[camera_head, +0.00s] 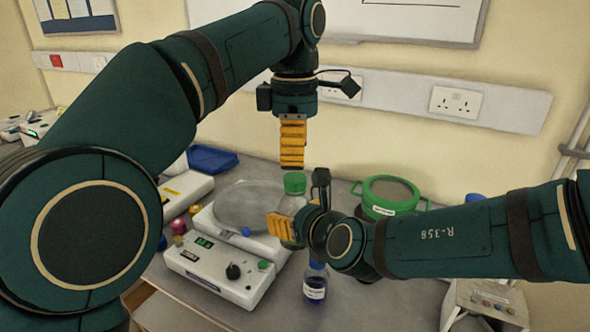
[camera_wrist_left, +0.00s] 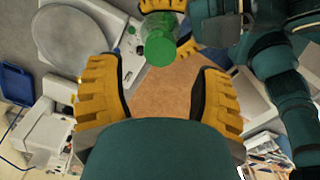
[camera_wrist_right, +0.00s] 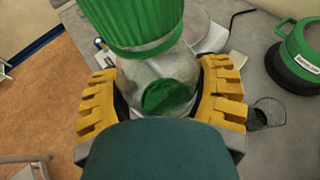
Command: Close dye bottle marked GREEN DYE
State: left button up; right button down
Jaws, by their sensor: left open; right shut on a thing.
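A clear bottle with green contents (camera_wrist_right: 165,95) has a ribbed green cap (camera_wrist_right: 140,22) on its top. My right gripper (camera_head: 281,227) is shut around its body, with one yellow finger on each side in the right wrist view. In the head view the bottle's green cap (camera_head: 295,183) stands upright beside the scale. My left gripper (camera_head: 292,167) is open and empty, pointing down just above the cap. In the left wrist view the cap (camera_wrist_left: 159,47) lies beyond the open fingers, apart from them. No label is readable on this bottle; cap tightness cannot be told.
A scale with a round plate (camera_head: 250,205) and controls stands left of the bottle. A blue-capped bottle of blue liquid (camera_head: 315,284) stands in front. A green-rimmed round container (camera_head: 390,195) is behind my right arm. A blue tray (camera_head: 212,159) lies at the back left.

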aim_at(295, 177)
pick_arm(q)
jog(key=shift+f, duration=2.85)
jog(key=shift+o, duration=0.2)
grip_shut()
jog(key=m, duration=0.4)
jog(key=shift+m, duration=0.3)
jog(key=m, duration=1.8)
